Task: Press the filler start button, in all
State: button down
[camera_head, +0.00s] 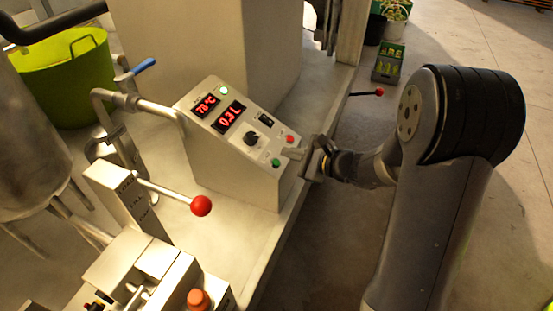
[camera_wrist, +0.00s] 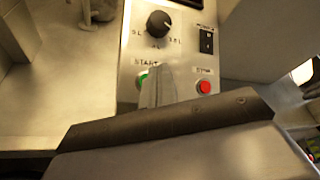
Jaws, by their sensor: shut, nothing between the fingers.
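The filler control box (camera_head: 240,150) stands on the metal trailer deck with a sloped panel. The green start button (camera_head: 276,162) is at the panel's lower edge, with a red stop button (camera_head: 290,139) to its right. My gripper (camera_head: 288,153) is shut, its tip close to the panel beside the green button. In the wrist view the shut fingers (camera_wrist: 158,88) partly cover the green button (camera_wrist: 142,79) under the START label. The red button (camera_wrist: 204,87) is clear to the right. I cannot tell whether the fingertip touches the panel.
A black knob (camera_head: 252,138) and red displays (camera_head: 229,117) are on the same panel. A lever with a red ball (camera_head: 201,206) stands at the front left. A green tub (camera_head: 65,75) is at the back left. Open floor lies right of the deck.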

jog(key=shift+s+d+r+p, duration=0.1)
jog(key=shift+d+r+p, duration=0.2)
jog(key=shift+r, duration=0.3)
jog(key=shift+s+d+r+p, duration=0.1)
jog(key=shift+d+r+p, duration=0.15)
jog(key=shift+r, duration=0.3)
jog(key=shift+w+a+f+p, duration=0.15)
jog(key=shift+a+f+p, duration=0.25)
jog(key=shift+p, duration=0.35)
jog(key=shift+p, duration=0.45)
